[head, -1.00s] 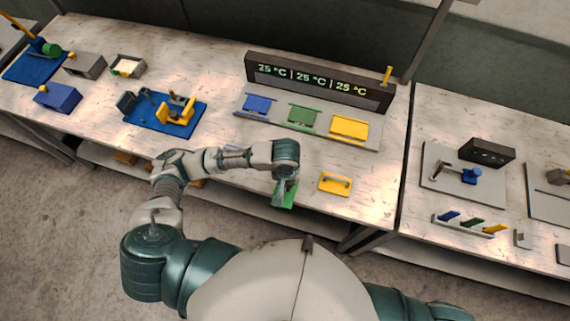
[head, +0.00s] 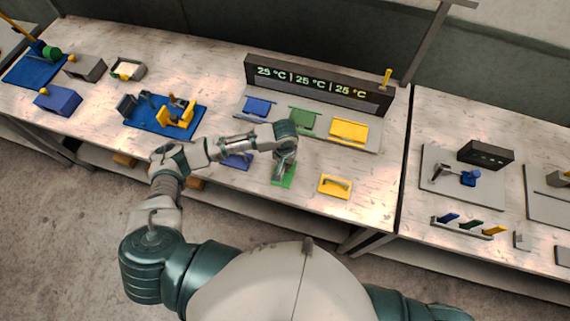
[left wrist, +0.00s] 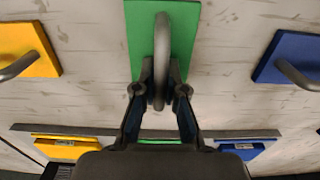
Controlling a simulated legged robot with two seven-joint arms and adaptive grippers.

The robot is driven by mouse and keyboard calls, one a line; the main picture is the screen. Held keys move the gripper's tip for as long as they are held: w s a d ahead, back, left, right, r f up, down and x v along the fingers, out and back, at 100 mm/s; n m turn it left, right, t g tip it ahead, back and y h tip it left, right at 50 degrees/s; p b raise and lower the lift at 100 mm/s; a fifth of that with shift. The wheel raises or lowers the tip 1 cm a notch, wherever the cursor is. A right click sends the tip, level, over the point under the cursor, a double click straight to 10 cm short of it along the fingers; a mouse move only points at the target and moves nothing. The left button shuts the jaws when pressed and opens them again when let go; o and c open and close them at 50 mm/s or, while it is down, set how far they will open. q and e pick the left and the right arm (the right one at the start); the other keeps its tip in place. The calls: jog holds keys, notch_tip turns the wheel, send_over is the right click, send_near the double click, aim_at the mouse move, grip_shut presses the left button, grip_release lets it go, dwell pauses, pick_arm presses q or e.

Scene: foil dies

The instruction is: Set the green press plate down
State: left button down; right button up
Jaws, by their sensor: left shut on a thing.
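The green press plate (head: 284,177) is at the front of the middle table, partly hidden under my left gripper (head: 281,170). In the left wrist view the green plate (left wrist: 182,30) has a grey arched handle (left wrist: 161,60), and my left gripper (left wrist: 160,92) is shut on that handle. The plate looks level and close to the tabletop; I cannot tell whether it touches. A yellow press plate (head: 335,186) lies to its right and a blue press plate (head: 237,161) to its left, both with grey handles. My right gripper is not in view.
Behind is a grey base with blue (head: 257,106), green (head: 303,120) and yellow (head: 349,130) dies below a temperature display (head: 318,84). A blue mat (head: 150,122) with a yellow fixture is at left. A gap separates the right table.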

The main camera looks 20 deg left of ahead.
pick_arm(q)
jog(key=c, duration=1.2)
grip_release()
jog(key=shift+c, duration=0.2)
notch_tip(320, 180, up, 12)
